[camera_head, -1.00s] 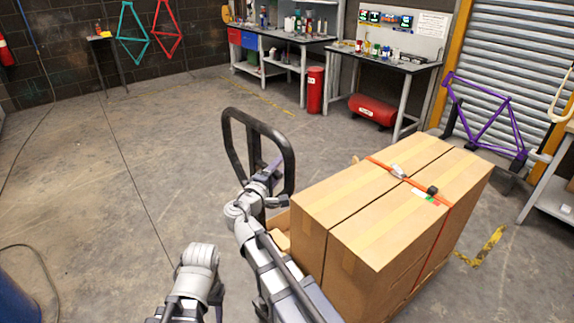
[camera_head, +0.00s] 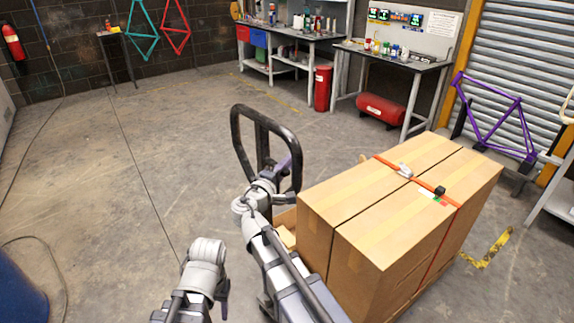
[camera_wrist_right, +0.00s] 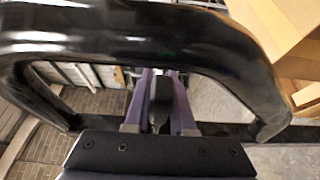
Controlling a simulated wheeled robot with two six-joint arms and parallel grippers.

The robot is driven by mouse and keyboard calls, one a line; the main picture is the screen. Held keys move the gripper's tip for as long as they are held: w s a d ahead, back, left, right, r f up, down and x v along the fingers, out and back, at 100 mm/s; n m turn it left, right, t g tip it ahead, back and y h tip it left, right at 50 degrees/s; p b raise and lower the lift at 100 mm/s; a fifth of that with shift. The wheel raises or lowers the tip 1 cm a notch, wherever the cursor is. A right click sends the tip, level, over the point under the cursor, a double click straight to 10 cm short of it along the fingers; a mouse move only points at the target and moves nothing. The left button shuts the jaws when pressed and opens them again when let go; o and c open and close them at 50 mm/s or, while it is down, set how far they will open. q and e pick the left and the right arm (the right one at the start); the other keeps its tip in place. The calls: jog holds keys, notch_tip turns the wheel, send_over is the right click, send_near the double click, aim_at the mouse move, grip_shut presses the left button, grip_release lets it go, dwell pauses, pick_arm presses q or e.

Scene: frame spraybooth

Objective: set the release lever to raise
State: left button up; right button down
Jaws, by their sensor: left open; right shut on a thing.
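The pallet-truck handle, a black loop (camera_head: 236,140), stands upright at the end of the boxed load. In the right wrist view the loop (camera_wrist_right: 150,30) arches across the top. A small black lever (camera_wrist_right: 159,88) sits inside it, between the purple fingers of my right gripper (camera_wrist_right: 158,110). The right gripper (camera_head: 286,168) is shut on this lever, at the right side of the loop in the head view. Which position the lever is set to cannot be told. My left gripper (camera_head: 223,290) is low in the head view, apart from the handle, open; its fingertips are mostly hidden.
Two tall cardboard boxes (camera_head: 395,215) under an orange strap stand right of the handle. A purple bike frame (camera_head: 495,120) leans by the shutter. Workbenches (camera_head: 390,60) and a red cylinder (camera_head: 322,88) line the back. The floor left of the handle is clear.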

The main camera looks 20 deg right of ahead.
dwell(0.8)
notch_tip(320, 180, down, 2)
jog(key=m+b, duration=0.2)
jog(key=b, duration=0.1)
jog(key=shift+w+t+h+b, duration=0.1)
jog(key=shift+t+h+b, duration=0.2)
jog(key=shift+b, duration=0.05)
jog(key=shift+a+f+m+h+b, duration=0.1)
jog(key=shift+m+h+b, duration=0.2)
jog(key=shift+m+b, duration=0.4)
jog(key=c, duration=0.8)
grip_release()
jog(key=shift+o, duration=0.2)
